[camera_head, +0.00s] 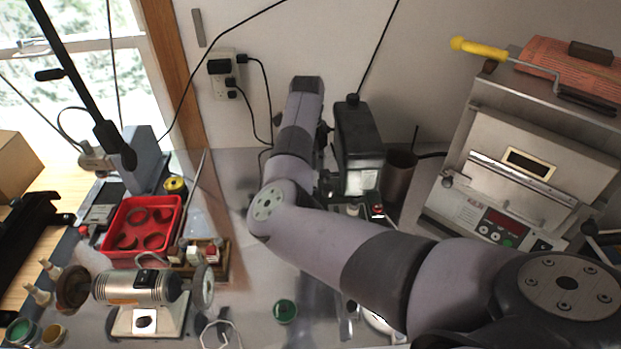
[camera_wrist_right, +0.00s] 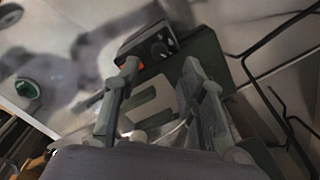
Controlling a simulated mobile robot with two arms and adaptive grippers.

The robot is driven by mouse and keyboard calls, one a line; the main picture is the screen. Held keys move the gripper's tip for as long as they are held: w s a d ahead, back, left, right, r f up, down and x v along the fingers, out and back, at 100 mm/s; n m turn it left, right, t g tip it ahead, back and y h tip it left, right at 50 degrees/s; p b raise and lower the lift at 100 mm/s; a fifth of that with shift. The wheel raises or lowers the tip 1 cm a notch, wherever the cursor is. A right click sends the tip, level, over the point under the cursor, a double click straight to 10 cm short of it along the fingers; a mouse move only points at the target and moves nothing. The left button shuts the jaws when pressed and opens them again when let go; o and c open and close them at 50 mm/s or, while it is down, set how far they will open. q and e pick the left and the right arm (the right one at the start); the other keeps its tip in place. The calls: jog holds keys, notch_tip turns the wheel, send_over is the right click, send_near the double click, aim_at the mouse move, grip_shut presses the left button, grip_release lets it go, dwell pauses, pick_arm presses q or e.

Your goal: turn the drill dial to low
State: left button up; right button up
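A dark control box (camera_head: 360,140) stands against the back wall, just right of my right forearm in the head view. In the right wrist view, a box face (camera_wrist_right: 148,46) shows a small round dark knob and a red spot. I take this to be the drill dial, but its setting is too small to read. My right gripper (camera_wrist_right: 160,68) has its two fingers apart and nothing held between them. The fingers are close to the box, but I cannot tell if they touch it. In the head view, my right arm hides most of this gripper. My left gripper is not in view.
A bench motor (camera_head: 140,288) and a red tray (camera_head: 143,230) stand on the left. A green-lidded jar (camera_head: 285,311) is at the front. A metal oven (camera_head: 530,165) stands at right. A dark cup (camera_head: 400,175) is beside the box. Cables run to the wall socket (camera_head: 222,75).

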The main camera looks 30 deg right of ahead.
notch_tip(320, 180, down, 6)
jog(key=shift+f+p, duration=0.1)
jog(key=shift+p, duration=0.55)
jog(key=shift+c, duration=0.3)
grip_shut()
